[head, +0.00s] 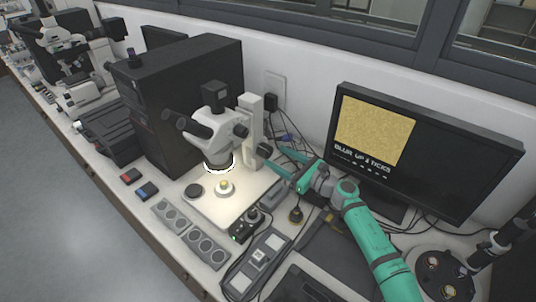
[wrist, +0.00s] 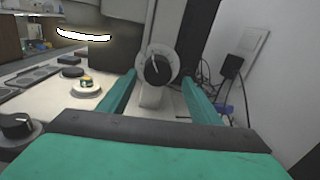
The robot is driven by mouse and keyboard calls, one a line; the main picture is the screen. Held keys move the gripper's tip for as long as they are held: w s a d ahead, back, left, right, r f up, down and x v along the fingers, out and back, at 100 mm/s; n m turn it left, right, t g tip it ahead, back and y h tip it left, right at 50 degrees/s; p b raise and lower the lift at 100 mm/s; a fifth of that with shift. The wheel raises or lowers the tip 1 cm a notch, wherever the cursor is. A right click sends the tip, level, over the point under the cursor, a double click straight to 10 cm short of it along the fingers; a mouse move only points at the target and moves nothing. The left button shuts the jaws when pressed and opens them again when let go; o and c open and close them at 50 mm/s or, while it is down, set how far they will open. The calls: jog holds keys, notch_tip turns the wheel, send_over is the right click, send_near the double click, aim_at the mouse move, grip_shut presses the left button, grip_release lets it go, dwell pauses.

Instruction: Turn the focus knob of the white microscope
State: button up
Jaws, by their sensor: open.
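The white microscope (head: 216,132) stands on its pale base plate (head: 238,201) in the head view, with its ring light lit above a small sample. Its black focus knob (wrist: 158,70) with a white pointer line shows in the wrist view, on the side of the stand column. In the head view the knob (head: 265,149) is at the right of the column. My green gripper (head: 278,167) comes from the right and is open. In the wrist view its two fingers (wrist: 160,100) lie left and right below the knob, with nothing between them that I can tell is gripped.
A monitor (head: 392,150) showing a blurred yellow picture and the words "BLUR UP 4 TICKS" stands behind my arm. A black computer tower (head: 180,100) is left of the microscope. A control box with a black knob (head: 246,225) sits in front. Cables lie behind the column.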

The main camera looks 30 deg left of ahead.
aim_at(269, 153)
jog(key=shift+a, duration=2.15)
jog(key=shift+w, duration=0.1)
jog(key=shift+a, duration=0.1)
jog(key=c, duration=0.9)
jog(key=shift+c, duration=0.7)
jog(key=shift+d+m, duration=0.3)
jog(key=shift+d, duration=0.1)
jog(key=shift+a+r+m, duration=0.1)
jog(key=shift+m, duration=1.3)
jog(key=o, duration=1)
jog(key=shift+a, duration=0.2)
jog(key=shift+o, duration=0.2)
